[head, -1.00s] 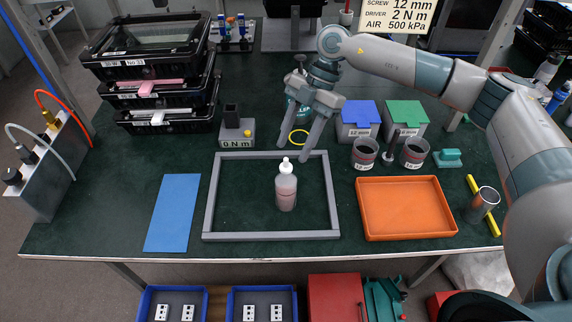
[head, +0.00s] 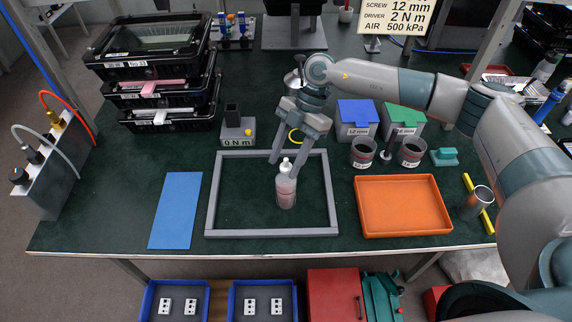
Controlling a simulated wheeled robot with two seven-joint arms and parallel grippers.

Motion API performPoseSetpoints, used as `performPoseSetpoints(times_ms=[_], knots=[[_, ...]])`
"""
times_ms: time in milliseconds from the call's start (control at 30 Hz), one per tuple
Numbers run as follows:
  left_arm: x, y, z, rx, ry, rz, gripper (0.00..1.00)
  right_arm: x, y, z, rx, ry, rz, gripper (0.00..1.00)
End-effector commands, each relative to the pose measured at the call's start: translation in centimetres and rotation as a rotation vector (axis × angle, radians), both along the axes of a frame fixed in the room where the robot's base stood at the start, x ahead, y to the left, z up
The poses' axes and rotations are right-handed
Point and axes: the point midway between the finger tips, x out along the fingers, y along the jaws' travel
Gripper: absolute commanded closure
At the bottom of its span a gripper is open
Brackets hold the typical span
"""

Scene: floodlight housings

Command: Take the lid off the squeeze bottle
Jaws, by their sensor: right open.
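The squeeze bottle (head: 286,192) stands upright inside the grey frame (head: 213,205) on the green table. It is clear with pinkish contents, and its white lid (head: 285,166) with a small round tip is on top. My right gripper (head: 282,168) is open above and around the lid. One finger reaches down to the left behind the lid, and the other hangs just right of it, partly overlapping the bottle's shoulder. I cannot tell whether either finger touches it. My left gripper is not in view.
An orange tray (head: 403,232) lies right of the frame, a blue mat (head: 175,210) left. Two dark cups (head: 362,153) and lidded blue and green bins (head: 357,115) stand behind the tray. Stacked black crates (head: 160,85) stand back left. The table inside the frame is otherwise clear.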

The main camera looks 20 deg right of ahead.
Motion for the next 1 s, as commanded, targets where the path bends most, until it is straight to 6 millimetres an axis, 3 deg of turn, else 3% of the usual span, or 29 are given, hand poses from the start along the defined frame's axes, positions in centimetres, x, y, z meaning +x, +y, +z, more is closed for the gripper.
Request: performPoseSetpoints(times_ms=[67, 233, 267, 733, 1000], knots=[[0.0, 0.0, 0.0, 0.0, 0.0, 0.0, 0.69, 0.0, 0.0, 0.0, 0.0, 0.0, 0.0, 0.54], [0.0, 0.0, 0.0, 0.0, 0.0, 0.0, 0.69, 0.0, 0.0, 0.0, 0.0, 0.0, 0.0, 0.95], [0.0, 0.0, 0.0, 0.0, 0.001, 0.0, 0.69, 0.0, 0.0, 0.0, 0.0, 0.0, 0.0, 0.96], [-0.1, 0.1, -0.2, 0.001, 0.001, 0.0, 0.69, 0.0, 0.0, 0.3, 0.001, -0.001, 0.0, 0.97], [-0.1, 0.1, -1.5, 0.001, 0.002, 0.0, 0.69, 0.1, 0.0, 2.4, 0.001, -0.004, 0.001, 0.97]])
